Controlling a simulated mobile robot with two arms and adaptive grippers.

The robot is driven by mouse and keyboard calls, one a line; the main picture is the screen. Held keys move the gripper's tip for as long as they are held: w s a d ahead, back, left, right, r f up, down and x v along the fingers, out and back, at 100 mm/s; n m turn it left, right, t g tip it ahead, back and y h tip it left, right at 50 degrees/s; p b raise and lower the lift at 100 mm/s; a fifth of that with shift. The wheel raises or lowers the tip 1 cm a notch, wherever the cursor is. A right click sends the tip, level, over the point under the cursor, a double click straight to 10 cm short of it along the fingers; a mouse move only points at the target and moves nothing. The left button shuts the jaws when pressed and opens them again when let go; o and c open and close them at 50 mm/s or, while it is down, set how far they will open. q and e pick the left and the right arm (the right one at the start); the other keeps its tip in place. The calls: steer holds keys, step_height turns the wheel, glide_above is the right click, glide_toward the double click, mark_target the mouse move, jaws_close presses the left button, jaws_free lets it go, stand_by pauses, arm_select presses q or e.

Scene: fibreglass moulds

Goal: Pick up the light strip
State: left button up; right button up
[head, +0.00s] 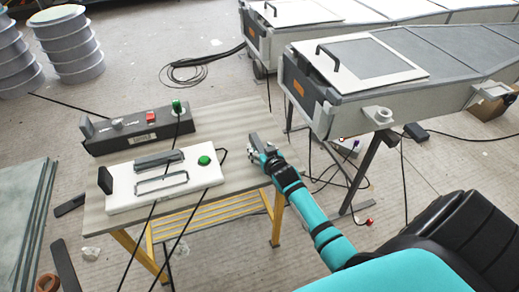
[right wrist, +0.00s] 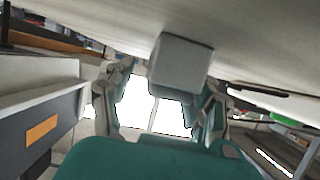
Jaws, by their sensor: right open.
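A long grey bar (head: 159,160) lies on the white box on the table; it may be the light strip, but I cannot tell for certain. A rectangular metal frame (head: 162,184) is beside it on the same box. My right gripper (head: 254,143) is open at the table's right edge, to the right of the white box and apart from the bar. In the right wrist view its fingers (right wrist: 162,100) are spread. A grey block (right wrist: 180,62) shows between and beyond them; I cannot tell what it is. My left gripper is not in view.
The white box (head: 122,196) has a green button (head: 204,160). A dark control box (head: 103,140) with red and green buttons stands behind it on the table (head: 232,118). A large grey machine (head: 325,105) is at the right. Cables run across the floor.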

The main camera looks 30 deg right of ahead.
steer(key=shift+c, duration=0.4)
jaws_close()
steer(key=shift+r, duration=0.1)
